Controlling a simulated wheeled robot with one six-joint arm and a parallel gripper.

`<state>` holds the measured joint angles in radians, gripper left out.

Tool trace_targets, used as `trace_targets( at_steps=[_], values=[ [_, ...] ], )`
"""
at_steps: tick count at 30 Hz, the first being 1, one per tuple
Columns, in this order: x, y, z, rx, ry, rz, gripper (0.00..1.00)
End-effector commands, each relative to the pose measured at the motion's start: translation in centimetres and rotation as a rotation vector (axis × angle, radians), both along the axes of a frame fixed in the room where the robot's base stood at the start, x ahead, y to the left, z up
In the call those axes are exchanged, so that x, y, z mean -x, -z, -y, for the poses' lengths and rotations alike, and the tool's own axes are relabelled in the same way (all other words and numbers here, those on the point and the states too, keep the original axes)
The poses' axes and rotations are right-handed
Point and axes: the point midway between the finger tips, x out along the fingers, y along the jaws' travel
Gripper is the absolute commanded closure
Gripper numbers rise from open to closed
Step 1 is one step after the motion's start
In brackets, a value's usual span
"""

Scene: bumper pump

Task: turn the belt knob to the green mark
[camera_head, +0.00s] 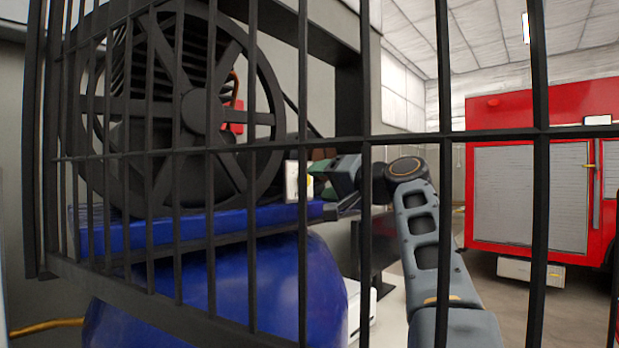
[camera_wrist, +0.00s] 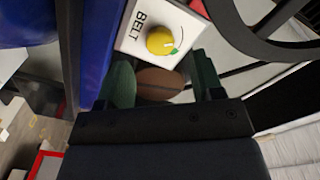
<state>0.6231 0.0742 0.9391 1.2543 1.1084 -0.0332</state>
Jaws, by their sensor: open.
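A white plate marked BELT (camera_wrist: 133,30) shows in the wrist view, with a round yellow knob (camera_wrist: 160,41) on it. I cannot make out which way the knob points. My gripper (camera_wrist: 161,68) is open, its green-padded fingers apart just short of the plate, with the knob ahead of the gap and not between the pads. In the head view, the plate (camera_head: 292,181) is partly behind dark bars, and my gripper (camera_head: 325,180) is just right of it.
A black bar cage (camera_head: 363,250) stands in front of the head camera. A blue tank (camera_head: 270,290) and a large black wheel (camera_head: 195,110) are beside the plate. A brown disc (camera_wrist: 160,83) shows between the fingers. A red vehicle (camera_head: 530,105) stands far right.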

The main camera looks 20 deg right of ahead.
Motion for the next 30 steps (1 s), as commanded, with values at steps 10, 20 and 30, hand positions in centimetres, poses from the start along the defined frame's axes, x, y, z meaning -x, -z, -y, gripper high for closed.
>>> trace_targets(
  at_steps=[10,20,30],
  values=[
    [-3.7,-0.1,-1.4,-0.001,0.002,0.000,0.39],
    [-4.2,0.0,-1.5,0.000,0.005,0.000,0.39],
    [-4.1,0.0,-1.5,0.000,0.005,0.000,0.62]
  ],
)
